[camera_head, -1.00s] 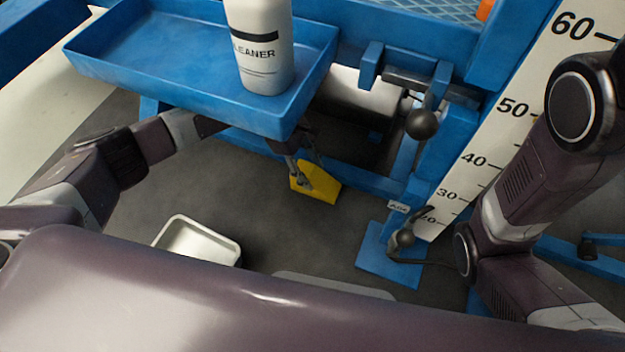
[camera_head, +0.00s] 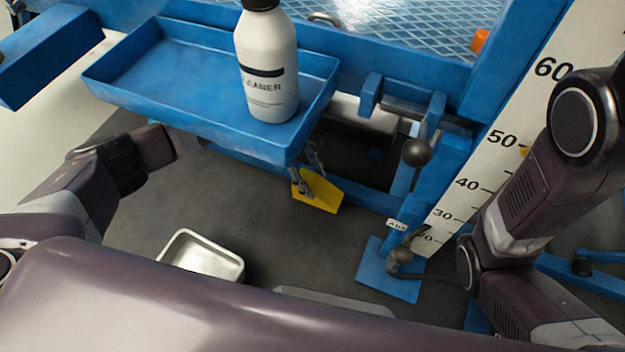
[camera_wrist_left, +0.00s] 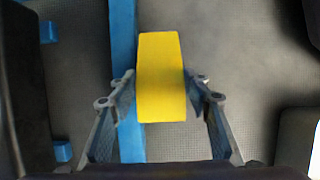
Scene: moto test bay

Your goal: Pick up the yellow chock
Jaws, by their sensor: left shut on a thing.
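The yellow chock (camera_head: 318,193) shows in the head view below the right end of the blue tray. My left gripper (camera_head: 306,180) is shut on it; the tray hides part of the wrist and arm behind. In the left wrist view the chock (camera_wrist_left: 161,80) sits between the two fingers of my left gripper (camera_wrist_left: 160,92), with a finger against each side. The chock looks clear of the grey floor, though the height is hard to judge. My right arm comes in at the right of the head view, and its gripper is out of view.
A blue tray (camera_head: 140,95) with a white cleaner bottle (camera_head: 268,75) overhangs the left gripper. A blue frame with a ball-ended lever (camera_head: 415,153) and a numbered scale board (camera_head: 470,180) stand to the right. A white bin (camera_head: 205,257) is on the floor.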

